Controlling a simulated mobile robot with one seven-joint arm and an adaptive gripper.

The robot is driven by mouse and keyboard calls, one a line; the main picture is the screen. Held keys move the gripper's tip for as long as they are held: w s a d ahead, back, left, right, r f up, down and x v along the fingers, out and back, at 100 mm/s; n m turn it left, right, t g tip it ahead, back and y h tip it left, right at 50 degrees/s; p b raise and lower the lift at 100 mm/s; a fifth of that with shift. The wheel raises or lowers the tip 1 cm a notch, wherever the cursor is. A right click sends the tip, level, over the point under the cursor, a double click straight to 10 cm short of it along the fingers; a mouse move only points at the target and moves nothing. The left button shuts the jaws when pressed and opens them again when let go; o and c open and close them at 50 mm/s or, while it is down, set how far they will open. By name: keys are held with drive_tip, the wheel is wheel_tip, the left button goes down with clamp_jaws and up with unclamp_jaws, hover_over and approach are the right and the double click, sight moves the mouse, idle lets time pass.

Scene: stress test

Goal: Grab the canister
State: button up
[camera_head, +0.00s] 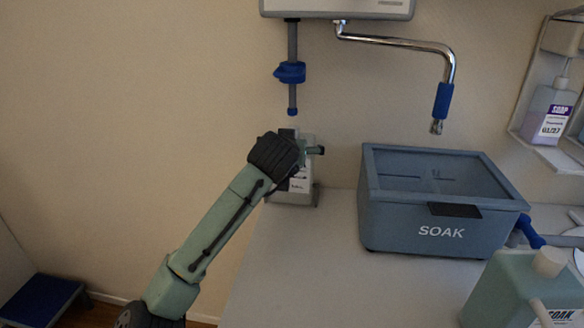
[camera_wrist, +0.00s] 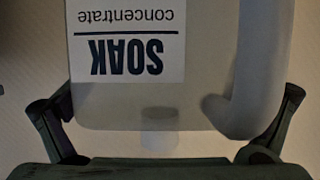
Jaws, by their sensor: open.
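A pale canister (camera_head: 302,180) with a white label stands at the back of the counter by the wall, partly hidden behind my arm's end. In the wrist view a pale grey canister (camera_wrist: 200,105) fills the middle, upside down in the picture. Its label reads "SOAK concentrate", its handle is at the right and its cap at the bottom. My gripper (camera_head: 306,146) is at the upper part of the canister in the head view. In the wrist view its fingers are spread wide, one on each side of the canister, with gaps visible. It holds nothing.
A blue-grey SOAK bin (camera_head: 410,232) stands right of the canister. A greenish SOAK canister (camera_head: 500,290) is at the front right. A chrome tap (camera_head: 405,43) and a blue-collared rod (camera_head: 291,73) hang above. A wall shelf (camera_head: 557,158) holds bottles. The counter's front left is clear.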

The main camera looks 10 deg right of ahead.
drive_tip(key=shift+s+r, duration=0.15)
drive_tip(key=shift+s, duration=0.05)
drive_tip(key=shift+c, duration=0.5)
drive_tip(key=c, duration=1.2)
drive_tip(key=shift+w+r, duration=0.1)
